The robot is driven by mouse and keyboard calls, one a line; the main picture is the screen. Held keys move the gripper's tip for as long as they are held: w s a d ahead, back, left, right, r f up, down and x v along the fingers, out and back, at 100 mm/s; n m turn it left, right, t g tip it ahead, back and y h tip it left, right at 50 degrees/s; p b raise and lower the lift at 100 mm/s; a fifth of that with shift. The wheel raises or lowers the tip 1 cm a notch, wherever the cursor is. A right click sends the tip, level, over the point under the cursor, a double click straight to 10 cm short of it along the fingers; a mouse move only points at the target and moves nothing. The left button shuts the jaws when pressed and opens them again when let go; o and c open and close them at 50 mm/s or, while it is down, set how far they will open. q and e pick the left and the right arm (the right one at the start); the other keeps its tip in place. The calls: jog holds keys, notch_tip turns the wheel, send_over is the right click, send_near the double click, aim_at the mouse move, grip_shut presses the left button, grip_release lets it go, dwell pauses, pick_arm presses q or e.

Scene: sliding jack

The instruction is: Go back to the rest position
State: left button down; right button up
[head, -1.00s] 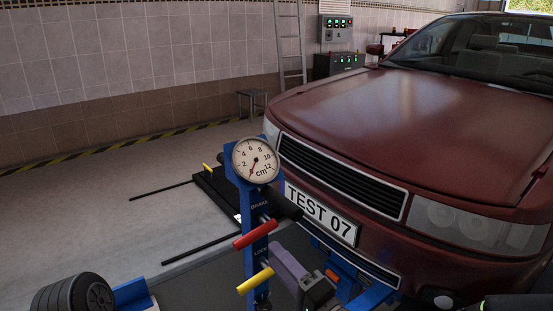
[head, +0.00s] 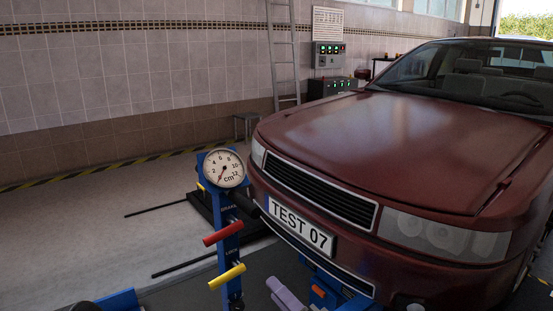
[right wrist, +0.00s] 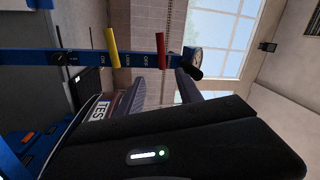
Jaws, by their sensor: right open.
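The jack's blue post (head: 228,250) stands in front of the red car. It carries a round cm gauge (head: 224,168), a red handle (head: 222,233) and, lower, a yellow handle (head: 227,276). The gauge needle points down, slightly left, below the 2. My right gripper (head: 287,294) shows at the bottom edge as a lavender piece, right of the yellow handle and apart from it; the rest is cut off. In the right wrist view its two purple fingers (right wrist: 160,84) are spread and empty, with the post, yellow handle (right wrist: 112,46) and red handle (right wrist: 161,50) beyond. My left gripper is not visible.
The red car (head: 370,140) with plate TEST 07 (head: 300,225) fills the right side, close to the jack. A ladder (head: 283,60), control boxes (head: 328,55) and a stool (head: 246,125) stand by the tiled wall. The floor at left (head: 80,220) is mostly clear.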

jog(key=s+d+f+n+g+h, duration=0.2)
jog(key=f+g+h, duration=0.1)
jog(key=f, duration=0.9)
jog(key=s+d+f+n+g+h, duration=0.1)
jog(key=s+d+f+g+h, duration=0.15)
jog(key=f, duration=0.85)
jog(key=s+d+f+n+g+h, duration=0.25)
jog(key=s+f+g, duration=0.65)
jog(key=s+f, duration=1.1)
notch_tip(320, 180, up, 20)
jog(key=p, duration=1.9)
jog(key=shift+s+f, duration=0.2)
jog(key=shift+s, duration=0.15)
